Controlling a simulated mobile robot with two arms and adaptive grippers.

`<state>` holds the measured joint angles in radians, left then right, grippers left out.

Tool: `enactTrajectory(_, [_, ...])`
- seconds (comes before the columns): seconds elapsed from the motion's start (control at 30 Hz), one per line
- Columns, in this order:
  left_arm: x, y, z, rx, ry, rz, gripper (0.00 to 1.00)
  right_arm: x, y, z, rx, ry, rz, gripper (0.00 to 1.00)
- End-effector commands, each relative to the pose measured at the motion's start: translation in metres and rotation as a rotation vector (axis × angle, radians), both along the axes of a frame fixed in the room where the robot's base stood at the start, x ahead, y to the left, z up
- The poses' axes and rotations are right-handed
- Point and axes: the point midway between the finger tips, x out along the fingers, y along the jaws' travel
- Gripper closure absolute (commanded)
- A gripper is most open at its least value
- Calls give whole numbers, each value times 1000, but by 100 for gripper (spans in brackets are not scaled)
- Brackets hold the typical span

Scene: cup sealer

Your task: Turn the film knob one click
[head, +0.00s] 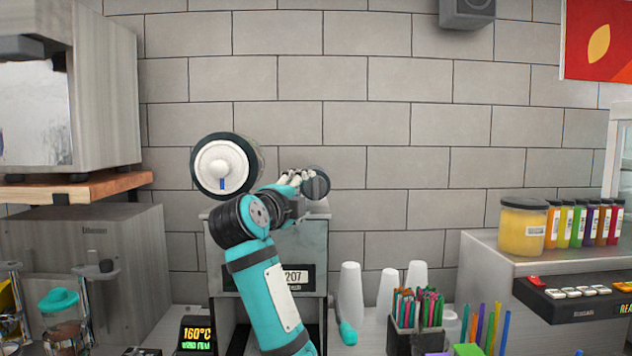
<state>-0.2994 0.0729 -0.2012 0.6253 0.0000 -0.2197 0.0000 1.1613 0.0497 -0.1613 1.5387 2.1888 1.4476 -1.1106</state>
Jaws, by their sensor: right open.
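The cup sealer (222,262) is a grey metal box against the tiled wall, with a display reading 207. A film roll (210,163) with a dark rim and white face stands above its left side; a blue mark shows on its white hub. A dark, ridged round knob (319,184), which looks like the film knob, is above the sealer's right side. My right gripper (306,178) is open, its pale fingertips at the knob's left edge. I cannot tell whether they touch it. My right arm hides part of the sealer's front. My left gripper is out of view.
White upside-down cups (350,292) and a holder of colored straws (416,312) stand right of the sealer. A temperature display (196,334) reading 160°C is at lower left. A jar (522,228) and several bottles stand on the right counter.

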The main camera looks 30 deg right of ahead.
Motion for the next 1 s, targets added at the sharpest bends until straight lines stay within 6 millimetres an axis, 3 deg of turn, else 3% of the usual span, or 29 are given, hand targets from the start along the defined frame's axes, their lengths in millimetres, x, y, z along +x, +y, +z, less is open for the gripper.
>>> enactTrajectory(0.2, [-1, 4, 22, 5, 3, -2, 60, 28, -39, 4, -3, 3, -3, 37])
enactTrajectory(0.4, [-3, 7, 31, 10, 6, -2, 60, 44, -61, 3, -3, 0, -2, 37])
enactTrajectory(0.83, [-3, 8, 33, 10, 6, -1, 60, 51, -69, 0, 0, -1, 1, 37])
enactTrajectory(1.0, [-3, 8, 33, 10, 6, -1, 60, 51, -69, 0, 0, -1, 1, 57])
